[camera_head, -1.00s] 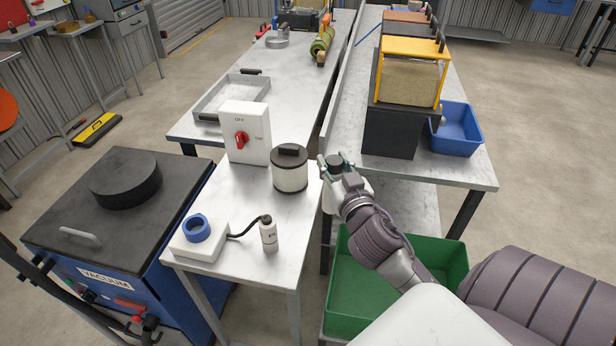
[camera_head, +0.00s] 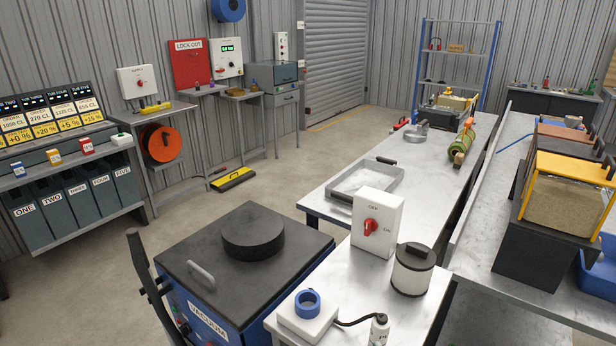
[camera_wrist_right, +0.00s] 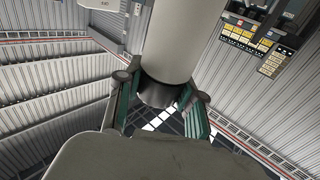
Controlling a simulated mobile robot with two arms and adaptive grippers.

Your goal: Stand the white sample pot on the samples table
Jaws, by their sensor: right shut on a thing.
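My right gripper (camera_wrist_right: 160,88) shows in the right wrist view, with its green-padded fingers shut around the dark end of a white cylinder. This looks like the white sample pot (camera_wrist_right: 175,40); its white body extends toward the top of that view and its far end is cut off. The head view does not show my right gripper or the held pot. My left gripper is in no view.
A stall (camera_head: 60,170) with small coloured boxes and bins stands at the left. The blue vacuum machine (camera_head: 270,262) and a metal bench (camera_head: 385,272) with a switch box (camera_head: 377,222) and black-lidded canister (camera_head: 413,270) are near. A yellow-black floor piece (camera_head: 232,179) lies on otherwise open floor.

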